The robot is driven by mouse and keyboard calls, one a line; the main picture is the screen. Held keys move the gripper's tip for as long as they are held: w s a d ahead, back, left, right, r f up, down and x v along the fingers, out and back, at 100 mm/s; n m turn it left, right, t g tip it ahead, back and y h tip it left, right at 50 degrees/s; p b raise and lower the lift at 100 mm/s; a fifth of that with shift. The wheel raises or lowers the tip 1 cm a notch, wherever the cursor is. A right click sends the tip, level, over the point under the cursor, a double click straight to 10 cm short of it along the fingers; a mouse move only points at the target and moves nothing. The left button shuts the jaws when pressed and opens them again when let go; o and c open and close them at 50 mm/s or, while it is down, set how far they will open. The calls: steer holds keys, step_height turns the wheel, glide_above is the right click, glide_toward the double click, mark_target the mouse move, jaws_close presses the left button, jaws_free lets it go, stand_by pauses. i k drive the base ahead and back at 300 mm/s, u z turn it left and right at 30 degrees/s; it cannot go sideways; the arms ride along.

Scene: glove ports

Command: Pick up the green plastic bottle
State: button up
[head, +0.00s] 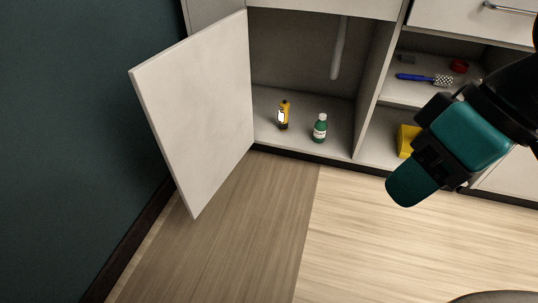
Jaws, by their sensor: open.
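The green plastic bottle (320,128) stands upright on the floor of the open cabinet (270,97). It has a white cap and a pale label, and nothing hides it in the head view. My arm, teal and black, shows at the right, away from the bottle. My gripper and its fingers do not show in this view.
The cabinet door (198,110) stands open at the left. A white pipe (339,48) hangs inside above the bottles. A divider (379,75) separates shelves with a blue-handled brush (424,78), a red item (459,65) and a yellow object (405,140). The floor (315,225) in front is clear.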

mark_target(321, 127)
steer(key=z, duration=1.6)
steer(key=k, duration=0.1)
steer(key=u, duration=2.45)
steer(key=i, duration=1.35)
steer(key=z, duration=0.25)
